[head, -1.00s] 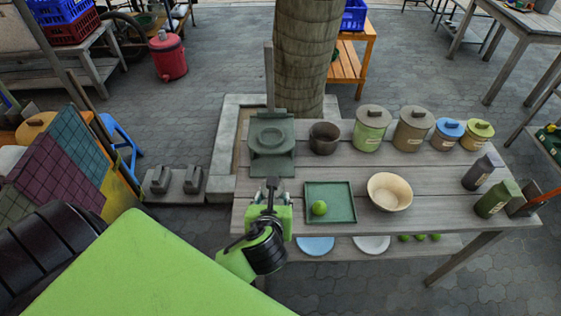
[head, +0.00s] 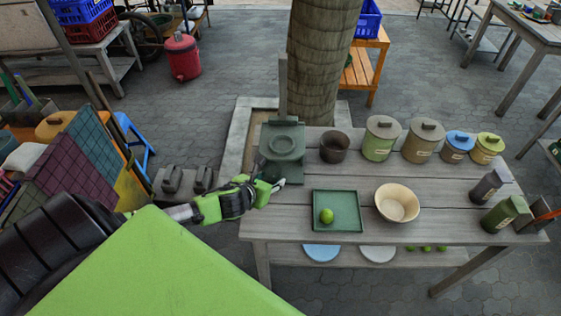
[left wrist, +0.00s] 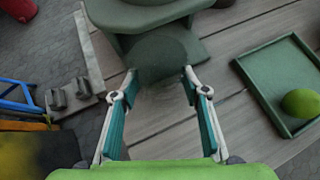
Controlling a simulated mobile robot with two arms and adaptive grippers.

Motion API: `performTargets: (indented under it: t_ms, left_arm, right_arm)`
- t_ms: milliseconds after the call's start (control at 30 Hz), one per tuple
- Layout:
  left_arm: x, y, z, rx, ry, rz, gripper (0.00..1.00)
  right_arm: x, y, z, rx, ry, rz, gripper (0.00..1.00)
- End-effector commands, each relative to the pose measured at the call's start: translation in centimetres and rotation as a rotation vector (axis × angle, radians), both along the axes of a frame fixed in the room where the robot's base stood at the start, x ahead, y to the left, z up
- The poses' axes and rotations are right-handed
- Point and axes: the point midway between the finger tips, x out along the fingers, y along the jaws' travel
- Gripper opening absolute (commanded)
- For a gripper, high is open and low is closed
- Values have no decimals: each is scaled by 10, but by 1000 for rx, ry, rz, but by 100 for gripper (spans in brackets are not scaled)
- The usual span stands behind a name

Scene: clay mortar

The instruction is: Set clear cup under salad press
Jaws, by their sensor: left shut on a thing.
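The dark green salad press (head: 284,143) stands at the left back of the table, its round plate above a flat base. It also shows at the top of the left wrist view (left wrist: 150,15). My left gripper (head: 272,174) is at the near left edge of the press base. In the left wrist view its fingers (left wrist: 158,73) are set wide apart, shut on the clear cup (left wrist: 160,54). The cup shows only as a faint see-through rounded shape in front of the base, just below the upper plate. Whether it touches the base I cannot tell. My right gripper is out of view.
A dark pot (head: 334,147) stands right of the press. A green tray (head: 350,222) with a lime (head: 327,215) and a cream bowl (head: 397,203) are nearer the front. Lidded canisters line the back right. A tree trunk (head: 323,60) rises behind the table.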

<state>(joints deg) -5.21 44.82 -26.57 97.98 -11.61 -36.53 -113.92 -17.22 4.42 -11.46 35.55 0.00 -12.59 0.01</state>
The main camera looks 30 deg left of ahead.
Motion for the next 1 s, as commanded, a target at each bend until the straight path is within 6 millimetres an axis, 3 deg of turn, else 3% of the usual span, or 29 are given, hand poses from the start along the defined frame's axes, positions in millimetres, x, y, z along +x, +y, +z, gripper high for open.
performTargets:
  t_ms: [100, 333, 567, 1000]
  left_arm:
    - [25, 4, 3, -1, -2, 3, 17]
    - [44, 7, 1, 0, -1, 1, 17]
    - [81, 13, 2, -1, -1, 2, 17]
    - [80, 12, -8, 1, 1, -1, 17]
  right_arm:
    - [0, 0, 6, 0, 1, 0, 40]
    - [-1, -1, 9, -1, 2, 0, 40]
    - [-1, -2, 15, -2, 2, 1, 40]
    - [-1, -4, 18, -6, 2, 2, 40]
